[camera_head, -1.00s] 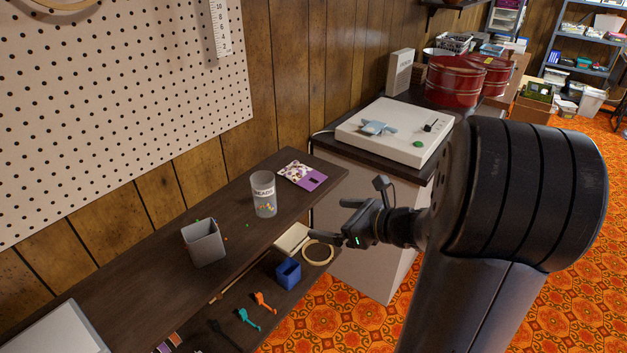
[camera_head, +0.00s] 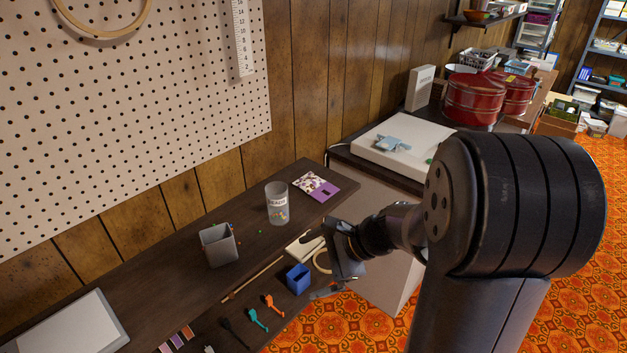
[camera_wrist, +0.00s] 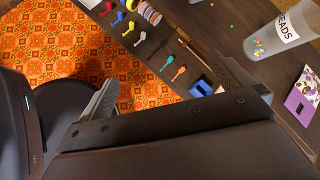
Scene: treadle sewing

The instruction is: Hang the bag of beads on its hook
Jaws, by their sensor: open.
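A flat purple packet with a patterned half and a dark slot (camera_head: 322,187) lies near the right end of the dark upper shelf; I cannot tell if it is the bag of beads. It also shows at the right edge of the wrist view (camera_wrist: 302,98). A clear cup labelled BEADS (camera_head: 277,204), with coloured beads low inside, stands upright beside it. My gripper (camera_head: 316,268) is open and empty, in front of the shelf and apart from both. Its spread fingers show in the wrist view (camera_wrist: 170,92). I see no empty hook.
The pegboard (camera_head: 150,110) holds a hoop (camera_head: 103,37) and a ruler (camera_head: 243,40). A grey bin (camera_head: 219,246) stands left of the cup, with small loose beads nearby. Below are a blue box (camera_head: 298,279) and several coloured tools.

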